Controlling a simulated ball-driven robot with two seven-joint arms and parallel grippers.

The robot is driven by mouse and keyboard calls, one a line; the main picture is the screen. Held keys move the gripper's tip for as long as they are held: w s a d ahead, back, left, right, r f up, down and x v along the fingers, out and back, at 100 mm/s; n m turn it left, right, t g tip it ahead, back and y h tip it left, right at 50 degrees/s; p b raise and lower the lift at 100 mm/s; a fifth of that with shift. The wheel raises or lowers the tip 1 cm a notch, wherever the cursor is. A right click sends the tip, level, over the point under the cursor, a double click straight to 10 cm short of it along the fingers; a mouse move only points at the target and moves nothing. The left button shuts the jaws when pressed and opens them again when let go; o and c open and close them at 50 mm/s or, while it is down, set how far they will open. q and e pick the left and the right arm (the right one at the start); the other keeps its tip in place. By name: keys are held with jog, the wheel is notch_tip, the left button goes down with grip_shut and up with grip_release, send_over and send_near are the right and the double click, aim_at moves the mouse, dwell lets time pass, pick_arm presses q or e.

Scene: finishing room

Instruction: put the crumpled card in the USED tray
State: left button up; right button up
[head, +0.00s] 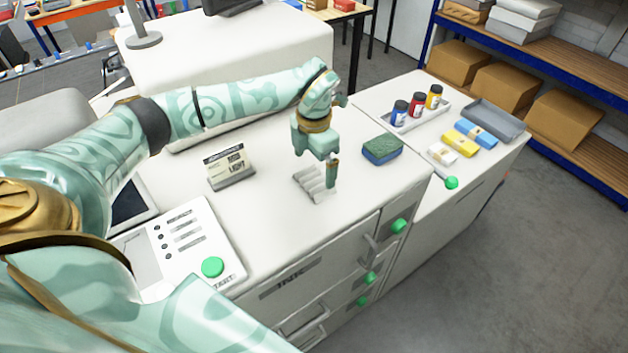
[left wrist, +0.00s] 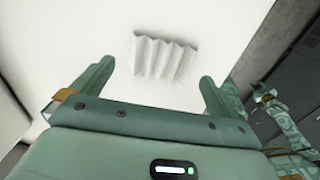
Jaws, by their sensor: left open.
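The crumpled card (head: 312,184) is a small pale sheet with pleat-like folds, lying on the white cabinet top near its front edge. It also shows in the left wrist view (left wrist: 165,58), beyond and between my fingertips. My left gripper (head: 318,168) is open and empty above the card, pointing down; part of the card is behind a finger. Its two fingers stand apart in the left wrist view (left wrist: 157,76). A grey tray (head: 487,119) stands at the right; I cannot read a USED label on it.
A green-and-blue sponge (head: 382,151) lies right of the gripper. A small sign (head: 231,168) stands to the left, beside a control panel (head: 185,240). Bottles in a white tray (head: 418,118) and yellow and blue packs (head: 460,143) are to the right. Clear cabinet top surrounds the card.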

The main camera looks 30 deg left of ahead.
aim_at(314, 178)
pick_arm(q)
jog(key=f, duration=0.4)
jog(key=shift+s+d, duration=0.1)
jog(key=shift+s, duration=0.1)
jog(key=shift+w+f, duration=0.1)
jog(key=c, duration=0.8)
jog(key=shift+o, duration=0.2)
